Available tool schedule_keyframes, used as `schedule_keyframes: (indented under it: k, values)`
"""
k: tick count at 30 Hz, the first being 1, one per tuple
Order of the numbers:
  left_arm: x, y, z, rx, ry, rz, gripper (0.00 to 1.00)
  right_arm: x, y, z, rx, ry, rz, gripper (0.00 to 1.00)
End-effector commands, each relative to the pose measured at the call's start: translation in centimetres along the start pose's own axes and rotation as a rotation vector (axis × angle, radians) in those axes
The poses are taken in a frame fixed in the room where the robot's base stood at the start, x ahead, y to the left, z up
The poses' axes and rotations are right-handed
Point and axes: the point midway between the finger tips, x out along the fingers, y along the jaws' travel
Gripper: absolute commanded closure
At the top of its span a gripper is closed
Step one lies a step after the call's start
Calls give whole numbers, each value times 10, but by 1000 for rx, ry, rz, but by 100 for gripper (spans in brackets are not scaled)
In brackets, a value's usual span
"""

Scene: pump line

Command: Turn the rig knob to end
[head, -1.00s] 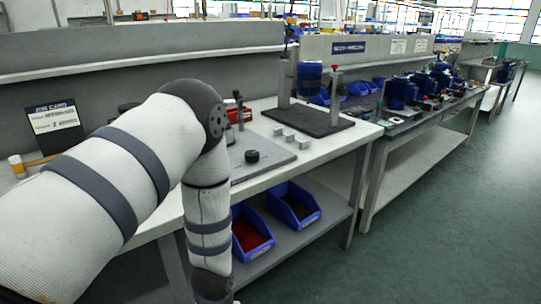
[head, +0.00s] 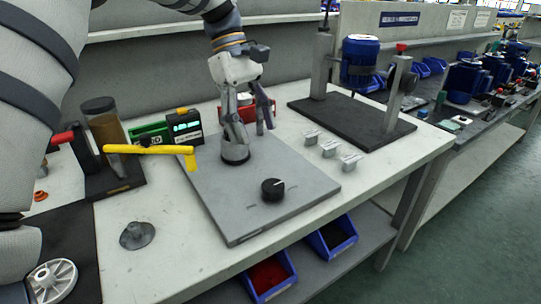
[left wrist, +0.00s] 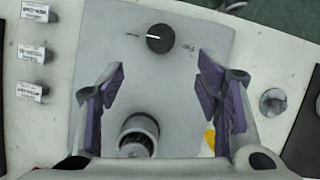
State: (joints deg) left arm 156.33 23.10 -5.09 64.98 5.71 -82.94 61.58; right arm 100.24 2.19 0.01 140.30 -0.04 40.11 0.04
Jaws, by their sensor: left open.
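The black rig knob (head: 272,189) stands on the flat grey rig plate (head: 225,205), near its front. In the left wrist view the knob (left wrist: 160,38) shows a white pointer line aimed left, with small marks on the plate to its left and right. My left gripper (head: 252,122) is open and empty above the plate, behind the knob and apart from it. In the left wrist view its purple-padded fingers (left wrist: 160,75) are spread, with the knob beyond them. A round grey fitting (left wrist: 138,135) lies below, between the fingers. My right gripper is not in view.
A yellow lever (head: 150,149) reaches over the plate's left edge. Several small labelled blocks (head: 330,149) stand right of the plate. A dark stand base (head: 350,118) with posts and a blue motor is behind them. A grey disc (head: 137,235) lies front left.

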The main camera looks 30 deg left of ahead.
Motion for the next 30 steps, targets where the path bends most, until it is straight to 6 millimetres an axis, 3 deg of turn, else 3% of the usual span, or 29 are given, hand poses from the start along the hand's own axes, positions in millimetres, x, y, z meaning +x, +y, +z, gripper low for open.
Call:
schedule_keyframes:
  k: [5,18,23,30]
  values:
    - [9,0,1,1,-1,-2,41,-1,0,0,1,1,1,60]
    - [108,0,1,2,-1,-1,41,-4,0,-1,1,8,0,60]
    - [120,0,0,3,1,1,41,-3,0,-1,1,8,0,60]
    - [121,0,0,3,1,2,43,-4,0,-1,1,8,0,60]
